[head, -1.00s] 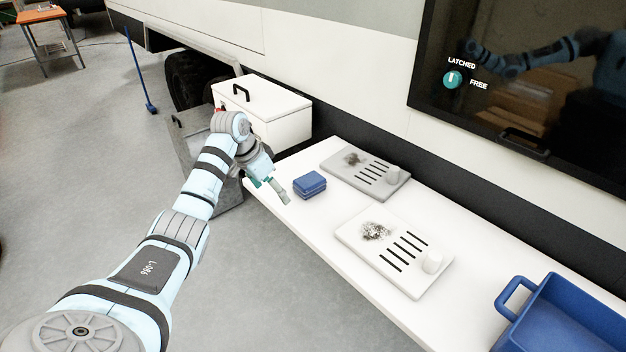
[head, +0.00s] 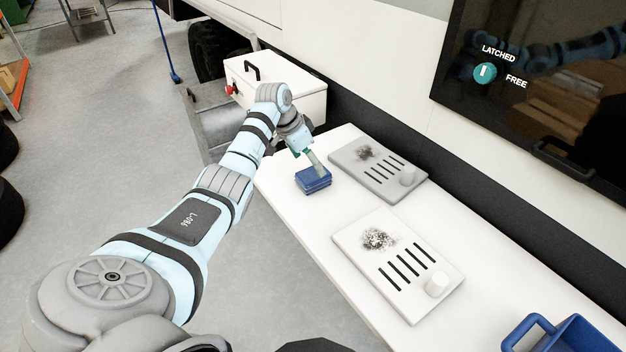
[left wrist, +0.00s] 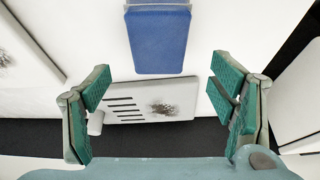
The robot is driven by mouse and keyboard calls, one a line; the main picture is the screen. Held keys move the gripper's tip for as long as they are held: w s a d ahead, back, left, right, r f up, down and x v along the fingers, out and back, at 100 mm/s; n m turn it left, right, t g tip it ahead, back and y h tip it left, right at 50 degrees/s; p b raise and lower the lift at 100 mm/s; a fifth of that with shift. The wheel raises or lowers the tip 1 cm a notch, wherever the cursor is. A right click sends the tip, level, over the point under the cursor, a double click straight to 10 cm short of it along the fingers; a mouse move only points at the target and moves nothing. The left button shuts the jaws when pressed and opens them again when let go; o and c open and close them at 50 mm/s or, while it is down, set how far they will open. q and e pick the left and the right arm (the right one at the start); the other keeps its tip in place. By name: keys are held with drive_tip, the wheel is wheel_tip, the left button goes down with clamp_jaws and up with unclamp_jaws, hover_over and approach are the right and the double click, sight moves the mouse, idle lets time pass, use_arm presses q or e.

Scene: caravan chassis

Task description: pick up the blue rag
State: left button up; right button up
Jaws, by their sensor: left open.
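The blue rag (head: 313,180) lies folded on the white bench, near its far left end. It also shows in the left wrist view (left wrist: 160,42), at the top middle. My left gripper (head: 308,162) is open and empty in the head view, just above and behind the rag, covering part of its top edge. In the left wrist view the green-padded fingers of my left gripper (left wrist: 160,100) stand wide apart, and the rag lies between their lines but beyond their tips. I cannot tell whether a finger touches it. My right gripper is not in view.
Two panels with dark smudges and slots, one grey (head: 378,168) and one white (head: 397,262), lie on the white bench (head: 325,220). A blue crate (head: 570,335) stands at the lower right. A white box (head: 275,88) is behind my left arm. A dark window (head: 560,100) hangs above.

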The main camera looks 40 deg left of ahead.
sight(313, 173)
use_arm(q)
drive_tip(key=x, duration=0.2)
drive_tip(key=s+x, duration=0.1)
drive_tip(key=x, duration=0.2)
drive_tip(key=shift+f+b, duration=0.3)
drive_tip(key=shift+f, duration=0.05)
drive_tip(key=shift+w+f, duration=0.15)
drive_tip(key=shift+f, duration=0.2)
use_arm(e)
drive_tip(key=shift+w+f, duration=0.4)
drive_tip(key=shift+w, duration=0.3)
use_arm(q)
drive_tip(key=shift+r, duration=0.1)
drive_tip(key=shift+c, duration=0.9)
drive_tip(key=c, duration=1.1)
wheel_tip(313, 173, up, 20)
drive_tip(key=shift+p, duration=0.95)
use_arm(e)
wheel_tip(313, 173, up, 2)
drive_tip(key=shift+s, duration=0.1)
